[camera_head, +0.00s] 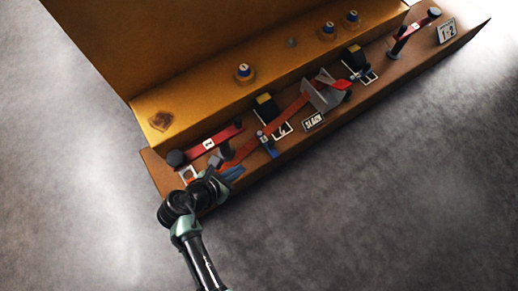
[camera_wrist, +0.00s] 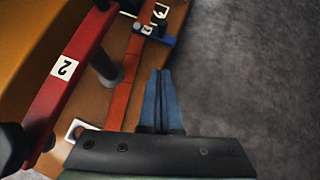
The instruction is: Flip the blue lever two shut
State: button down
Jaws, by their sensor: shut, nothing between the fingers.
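A red lever bar (camera_head: 222,136) with a white label lies at the left end of the bench in the head view. In the wrist view the red bar (camera_wrist: 75,72) fills the upper left, and its label reads 2. It has a dark round end. My gripper (camera_head: 237,172) is over the bench's front edge, to the right of the red bar. Its blue fingers (camera_wrist: 160,72) are shut together and empty, apart from the bar.
An orange strap (camera_head: 290,113) runs along the bench (camera_head: 372,92) to a grey bracket (camera_head: 325,92). Several knobs (camera_head: 244,71) stand on the yellow ledge behind. Another red lever (camera_head: 413,30) is at the far right. The grey floor in front is clear.

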aim_at(269, 147)
jog(key=b+x, duration=0.8)
jog(key=x, duration=0.2)
jog(key=shift+w+d+f, duration=0.15)
jog(key=shift+f, duration=0.2)
jog(key=shift+w+d+r+b, duration=0.15)
jog(key=shift+w+d+b, duration=0.3)
jog(key=shift+w+b, duration=0.15)
jog(key=shift+w+d+r+b, duration=0.1)
jog(key=shift+w+d+b, duration=0.35)
jog(key=shift+w, duration=0.15)
jog(key=shift+w+d+r, duration=0.15)
jog(key=shift+w+d, duration=0.05)
jog(key=shift+w, duration=0.15)
jog(key=shift+r, duration=0.1)
jog(key=shift+d+p, duration=0.15)
jog(key=shift+p, duration=0.35)
jog(key=shift+n, duration=0.3)
jog(key=shift+d+p, duration=0.1)
jog(key=shift+p, duration=0.25)
